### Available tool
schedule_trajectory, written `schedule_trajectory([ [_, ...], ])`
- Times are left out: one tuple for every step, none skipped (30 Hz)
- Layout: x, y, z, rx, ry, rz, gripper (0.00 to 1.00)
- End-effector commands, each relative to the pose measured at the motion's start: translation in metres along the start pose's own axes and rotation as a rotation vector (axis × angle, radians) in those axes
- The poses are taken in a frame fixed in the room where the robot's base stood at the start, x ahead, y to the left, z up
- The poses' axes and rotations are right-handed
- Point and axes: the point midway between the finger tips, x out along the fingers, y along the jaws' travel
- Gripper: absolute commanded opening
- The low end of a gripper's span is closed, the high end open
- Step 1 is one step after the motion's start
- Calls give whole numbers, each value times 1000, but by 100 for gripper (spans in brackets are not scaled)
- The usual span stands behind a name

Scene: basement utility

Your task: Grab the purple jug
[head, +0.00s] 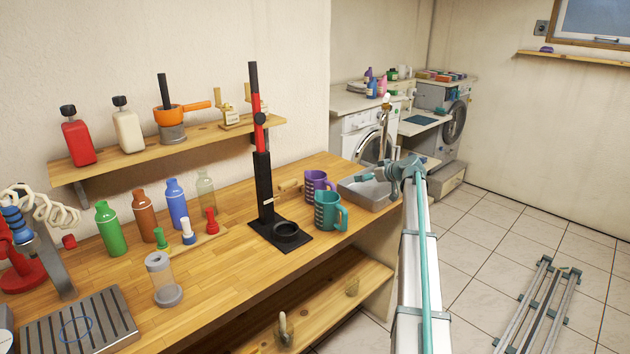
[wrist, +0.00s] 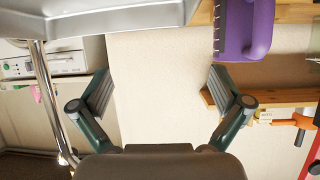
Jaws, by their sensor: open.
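The purple jug (head: 317,183) stands on the wooden workbench, behind the teal jug (head: 331,214), which hides part of it. In the wrist view, which looks upside down, the purple jug (wrist: 243,30) shows at the top right, cut off by the frame edge and beyond the right finger. My gripper (wrist: 160,90) is open, with nothing between its fingers. In the head view my gripper (head: 372,175) is by the grey sink, to the right of the purple jug and apart from it.
The grey sink (head: 372,199) with a tall chrome tap (head: 384,135) lies right of the jugs. A black and red stand (head: 263,175) rises to their left. A wall shelf (head: 190,139) holds bottles and an orange pot (head: 170,120). Several bottles stand along the bench.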

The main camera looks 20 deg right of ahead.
Motion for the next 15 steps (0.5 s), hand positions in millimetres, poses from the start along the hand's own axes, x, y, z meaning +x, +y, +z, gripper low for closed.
schedule_trajectory([
  [8,-31,-26,-20,14,-80,100],
  [12,-46,-34,-30,23,-123,100],
  [17,-65,-44,-43,34,-173,100],
  [17,-73,-43,-60,40,-204,100],
  [16,-78,-40,-84,44,-232,100],
  [14,-84,-39,-109,51,-265,100],
  [14,-89,-40,-124,55,-283,100],
  [14,-92,-40,-135,59,-299,100],
  [14,-96,-40,-146,64,-312,100],
  [16,-98,-40,-152,66,-319,100],
  [17,-99,-41,-155,66,-322,100],
  [21,-101,-41,-157,67,-325,100],
  [24,-102,-42,-157,67,-325,100],
  [28,-103,-42,-157,67,-325,100],
  [33,-105,-42,-157,66,-326,100],
])
